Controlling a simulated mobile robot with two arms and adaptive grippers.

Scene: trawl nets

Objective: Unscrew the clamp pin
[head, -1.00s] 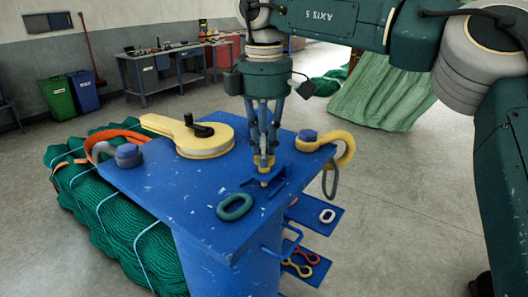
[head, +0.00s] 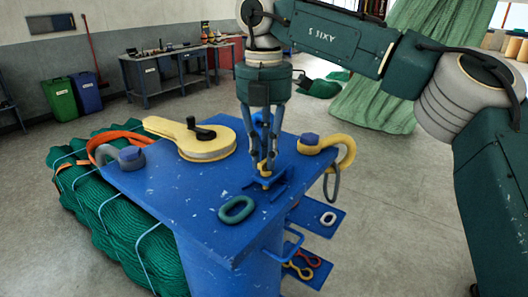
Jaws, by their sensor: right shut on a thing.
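The clamp pin (head: 265,171) is a small yellow piece that stands upright in a blue clamp bracket (head: 272,186) on the blue table top. My right gripper (head: 264,163) points straight down over it, with its fingers shut around the pin's upper part. The fingers hide most of the pin's head; a bit of yellow shows below them. I cannot tell how deep the pin's thread sits. My left gripper is not in view.
The blue table top (head: 180,195) also bears a yellow plate with a black handle (head: 205,143), a green link (head: 237,209), a yellow shackle (head: 338,148) at right and a grey one (head: 130,157) at left. Green netting (head: 115,225) lies beside it.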

